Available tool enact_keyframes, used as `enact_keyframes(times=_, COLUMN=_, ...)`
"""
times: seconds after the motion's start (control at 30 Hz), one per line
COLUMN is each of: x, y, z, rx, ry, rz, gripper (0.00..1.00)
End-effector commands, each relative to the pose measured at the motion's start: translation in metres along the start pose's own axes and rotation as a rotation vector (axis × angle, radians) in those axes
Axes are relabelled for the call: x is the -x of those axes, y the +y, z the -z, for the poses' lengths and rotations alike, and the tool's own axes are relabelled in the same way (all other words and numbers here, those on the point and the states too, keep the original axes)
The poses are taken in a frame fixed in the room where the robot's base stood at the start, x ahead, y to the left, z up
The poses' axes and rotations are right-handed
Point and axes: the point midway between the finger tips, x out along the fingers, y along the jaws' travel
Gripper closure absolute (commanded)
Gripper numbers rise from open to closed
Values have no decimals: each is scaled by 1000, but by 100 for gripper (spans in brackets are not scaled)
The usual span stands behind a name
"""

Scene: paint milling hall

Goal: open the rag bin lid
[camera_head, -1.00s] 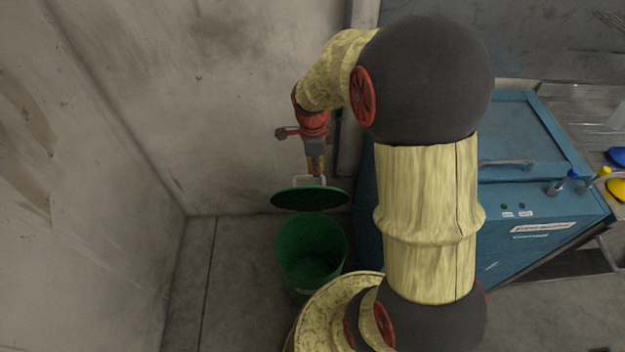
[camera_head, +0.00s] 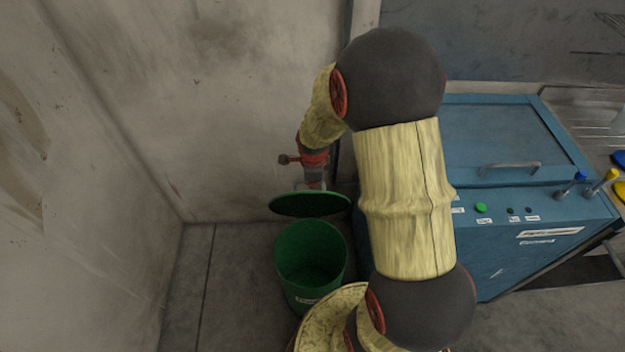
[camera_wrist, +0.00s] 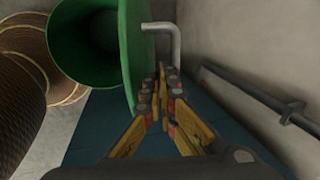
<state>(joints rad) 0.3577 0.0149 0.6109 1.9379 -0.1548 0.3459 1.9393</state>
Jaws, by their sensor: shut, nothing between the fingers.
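The green rag bin (camera_head: 302,292) stands on the floor by the back wall, with its mouth uncovered and its inside visible. Its round green lid (camera_head: 310,206) is raised at the bin's back side, tilted well up from the rim. In the wrist view the lid (camera_wrist: 131,50) is seen nearly edge-on beside the open bin (camera_wrist: 70,45). A grey bent handle (camera_wrist: 177,45) sticks out from the lid's outer face. My gripper (camera_wrist: 166,78) is shut and empty, its fingertips close to the lid and handle; contact is unclear. In the head view my gripper (camera_head: 314,182) is behind the lid, fingertips hidden.
A blue cabinet (camera_head: 520,220) with a bar handle and buttons stands right of the bin, close to my arm. Concrete walls close off the left and back. A rail (camera_wrist: 250,90) runs along the wall in the wrist view. Floor left of the bin is clear.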

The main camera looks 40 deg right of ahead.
Motion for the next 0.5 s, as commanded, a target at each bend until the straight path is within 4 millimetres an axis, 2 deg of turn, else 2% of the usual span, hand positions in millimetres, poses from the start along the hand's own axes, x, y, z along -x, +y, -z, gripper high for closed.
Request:
enact_keyframes(times=0.13, x=-11, y=0, z=0, rx=-1, ry=0, rz=0, gripper=100)
enact_keyframes(times=0.5, x=-12, y=-1, z=0, rx=-1, ry=0, rz=1, gripper=100)
